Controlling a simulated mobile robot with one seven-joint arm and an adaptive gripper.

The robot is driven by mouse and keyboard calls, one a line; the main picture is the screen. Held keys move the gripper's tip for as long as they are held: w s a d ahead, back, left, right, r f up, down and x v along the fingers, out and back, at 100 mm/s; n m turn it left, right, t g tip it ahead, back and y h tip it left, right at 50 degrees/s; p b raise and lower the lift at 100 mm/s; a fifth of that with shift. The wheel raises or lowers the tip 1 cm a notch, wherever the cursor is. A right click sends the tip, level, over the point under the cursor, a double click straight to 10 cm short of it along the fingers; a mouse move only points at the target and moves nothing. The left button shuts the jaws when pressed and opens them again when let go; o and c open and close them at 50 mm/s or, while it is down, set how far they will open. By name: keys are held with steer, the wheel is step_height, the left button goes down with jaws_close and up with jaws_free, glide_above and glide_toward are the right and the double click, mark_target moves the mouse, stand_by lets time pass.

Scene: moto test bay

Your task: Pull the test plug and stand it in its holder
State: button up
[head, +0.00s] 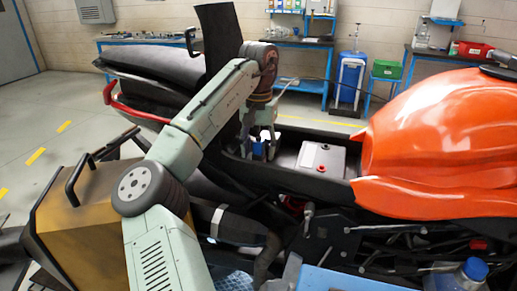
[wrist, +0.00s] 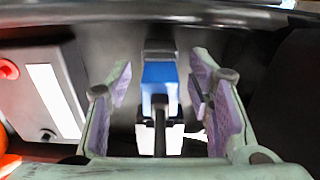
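The test plug is a blue block (wrist: 160,75) in the wrist view, seated against a grey socket piece (wrist: 159,50), with a dark cable running from it toward the camera. A white part shows below it. In the head view the blue plug (head: 257,149) sits in the bay under the raised seat. My gripper (wrist: 161,75) is open, with one finger on each side of the plug and gaps between. In the head view my gripper (head: 258,137) reaches down into the bay, its fingertips partly hidden. I cannot make out the holder.
A grey battery (head: 330,157) with a red terminal sits right of the plug; it also shows at left in the wrist view (wrist: 22,95). The orange tank (head: 435,140) rises beyond it. A blue surface (head: 335,281) and a blue-capped bottle (head: 470,275) are at front right.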

mark_target(259, 140)
jaws_close()
stand_by(0.4)
steer(key=shift+r, duration=0.2)
steer(key=shift+r, duration=2.8)
steer(key=shift+r, duration=2.55)
steer(key=shift+f, duration=0.1)
